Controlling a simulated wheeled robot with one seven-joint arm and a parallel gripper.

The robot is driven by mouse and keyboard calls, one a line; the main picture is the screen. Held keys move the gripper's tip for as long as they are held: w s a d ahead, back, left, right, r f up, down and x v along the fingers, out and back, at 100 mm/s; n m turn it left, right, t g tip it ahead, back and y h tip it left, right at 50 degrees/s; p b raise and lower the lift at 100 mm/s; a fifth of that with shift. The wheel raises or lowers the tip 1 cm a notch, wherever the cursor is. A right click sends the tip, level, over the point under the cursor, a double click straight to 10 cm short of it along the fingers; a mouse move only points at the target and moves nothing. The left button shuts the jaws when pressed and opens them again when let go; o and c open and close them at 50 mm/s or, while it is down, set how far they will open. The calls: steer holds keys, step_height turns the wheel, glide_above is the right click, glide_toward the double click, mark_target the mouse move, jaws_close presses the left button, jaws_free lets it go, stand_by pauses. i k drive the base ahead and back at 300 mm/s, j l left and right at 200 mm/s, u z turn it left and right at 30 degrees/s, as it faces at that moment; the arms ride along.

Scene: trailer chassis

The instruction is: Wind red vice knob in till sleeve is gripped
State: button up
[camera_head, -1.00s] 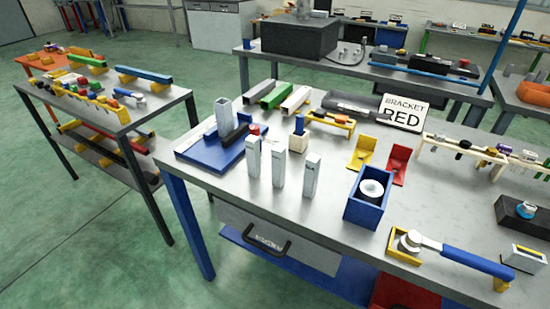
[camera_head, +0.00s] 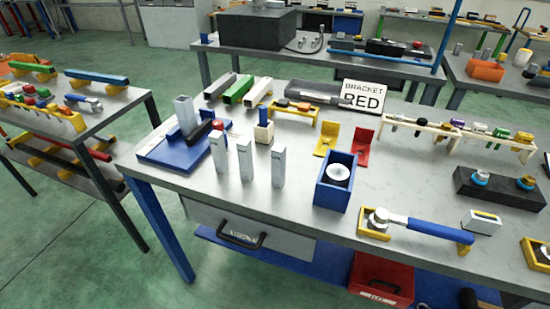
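The vice is a blue base plate (camera_head: 160,155) with dark blue and black jaw blocks, at the left end of the metal workbench. A grey square sleeve (camera_head: 184,113) stands upright at the jaws; whether they touch it on both sides I cannot tell. The red knob (camera_head: 217,125) shows small at the right side of the vice, partly hidden behind a grey upright post. My gripper is not in view.
Three grey upright posts (camera_head: 246,160) stand right in front of the vice. A blue box (camera_head: 331,195), a blue-handled wrench (camera_head: 425,229) and a "BRACKET RED" sign (camera_head: 362,97) are further right. A second table (camera_head: 105,105) stands left, across a floor gap.

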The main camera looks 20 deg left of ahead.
mark_target(218, 125)
steer(key=u, duration=1)
